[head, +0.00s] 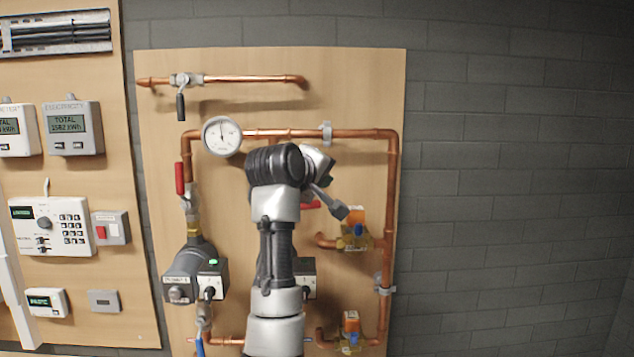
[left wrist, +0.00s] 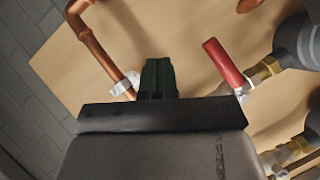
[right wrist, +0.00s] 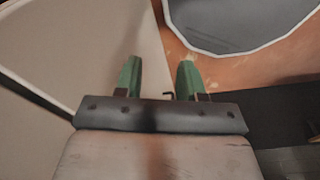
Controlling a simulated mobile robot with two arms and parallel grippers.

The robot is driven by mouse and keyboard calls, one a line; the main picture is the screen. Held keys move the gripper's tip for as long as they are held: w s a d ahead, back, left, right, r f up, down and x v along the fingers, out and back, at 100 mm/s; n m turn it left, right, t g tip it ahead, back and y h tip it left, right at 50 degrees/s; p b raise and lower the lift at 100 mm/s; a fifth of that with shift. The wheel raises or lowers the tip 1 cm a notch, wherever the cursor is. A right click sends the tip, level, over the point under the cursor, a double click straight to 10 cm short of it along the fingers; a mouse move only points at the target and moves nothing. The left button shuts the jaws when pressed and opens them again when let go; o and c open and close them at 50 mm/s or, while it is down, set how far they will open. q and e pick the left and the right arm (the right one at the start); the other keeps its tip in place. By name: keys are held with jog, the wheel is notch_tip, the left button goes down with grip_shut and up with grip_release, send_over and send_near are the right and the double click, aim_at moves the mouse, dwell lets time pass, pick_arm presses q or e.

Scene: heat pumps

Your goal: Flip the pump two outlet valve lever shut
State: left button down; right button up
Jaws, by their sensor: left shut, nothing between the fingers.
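Pump two (head: 306,276) is mostly hidden behind my left arm in the head view. Part of its red outlet valve lever (head: 312,205) shows just right of my arm, slanting nearly sideways. In the left wrist view the red lever (left wrist: 228,65) lies across from its valve and brass fitting (left wrist: 265,70). My left gripper (head: 322,178) is shut and empty. Its dark green fingertips (left wrist: 158,75) are beside the lever, with a visible gap. My right gripper (right wrist: 160,78) is open and empty, away from the board and outside the head view.
Pump one (head: 190,275) stands at left with its red lever (head: 180,178) upright along the pipe. A round gauge (head: 221,135) and a copper pipe (head: 360,134) run above my left gripper. Orange-topped brass valves (head: 356,235) are at right. Grey brick wall lies beyond.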

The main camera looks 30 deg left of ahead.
pick_arm(q)
jog(key=s+d+r+b, duration=0.3)
jog(key=s+r, duration=0.1)
jog(key=s, duration=0.1)
jog(key=shift+s+d+r, duration=0.15)
jog(key=shift+s+d, duration=0.1)
jog(key=shift+s, duration=0.15)
jog(key=shift+w+a, duration=0.1)
jog(key=shift+w, duration=0.05)
